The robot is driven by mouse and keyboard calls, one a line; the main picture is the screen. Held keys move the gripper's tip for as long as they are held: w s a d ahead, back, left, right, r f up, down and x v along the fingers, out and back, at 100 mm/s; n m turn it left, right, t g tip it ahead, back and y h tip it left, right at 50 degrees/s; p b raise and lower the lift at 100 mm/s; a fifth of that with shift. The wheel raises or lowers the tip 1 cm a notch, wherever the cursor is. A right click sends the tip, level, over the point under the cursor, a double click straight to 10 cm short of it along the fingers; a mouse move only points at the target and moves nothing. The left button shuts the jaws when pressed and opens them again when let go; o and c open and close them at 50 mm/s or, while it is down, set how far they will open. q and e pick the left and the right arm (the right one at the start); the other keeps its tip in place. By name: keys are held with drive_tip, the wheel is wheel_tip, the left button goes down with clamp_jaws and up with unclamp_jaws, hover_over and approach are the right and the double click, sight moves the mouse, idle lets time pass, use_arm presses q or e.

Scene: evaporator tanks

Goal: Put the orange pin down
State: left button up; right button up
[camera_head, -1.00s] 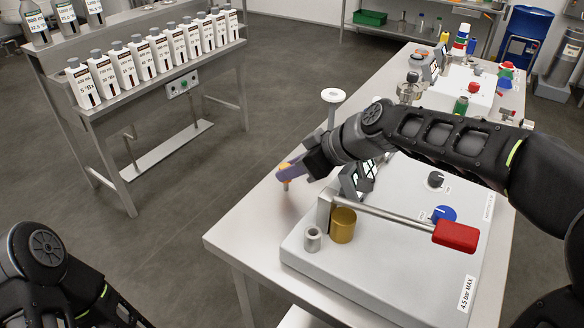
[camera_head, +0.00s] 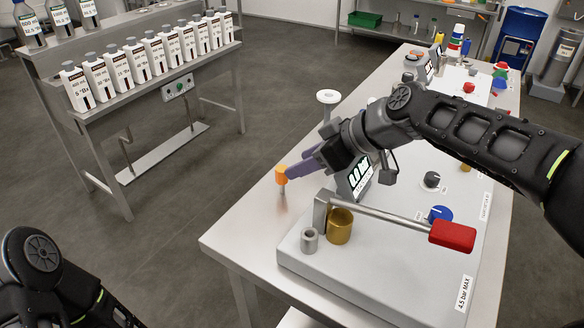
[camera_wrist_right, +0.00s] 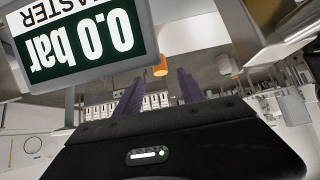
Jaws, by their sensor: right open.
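The orange pin (camera_head: 281,175), with an orange head and a thin metal shank, stands upright on the left edge of the steel table (camera_head: 232,239). My right gripper (camera_head: 294,174) is open, its purple fingers just to the right of the pin. In the right wrist view the pin's orange head (camera_wrist_right: 160,67) shows beyond and between the tips of the open, empty fingers (camera_wrist_right: 158,84). Whether a finger still touches it I cannot tell. My left gripper is out of view; only part of my left arm shows at the lower left.
A grey unit with a red-handled lever (camera_head: 452,235), a brass cup (camera_head: 339,226) and a small grey socket (camera_head: 309,240) stands right of the pin. A display (camera_head: 358,178) is close under my right wrist. A bottle rack (camera_head: 150,60) stands across the aisle.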

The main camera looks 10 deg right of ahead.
drive_tip(key=v, duration=0.6)
drive_tip(key=shift+s+r, duration=0.1)
drive_tip(key=shift+r, duration=0.05)
idle(0.5)
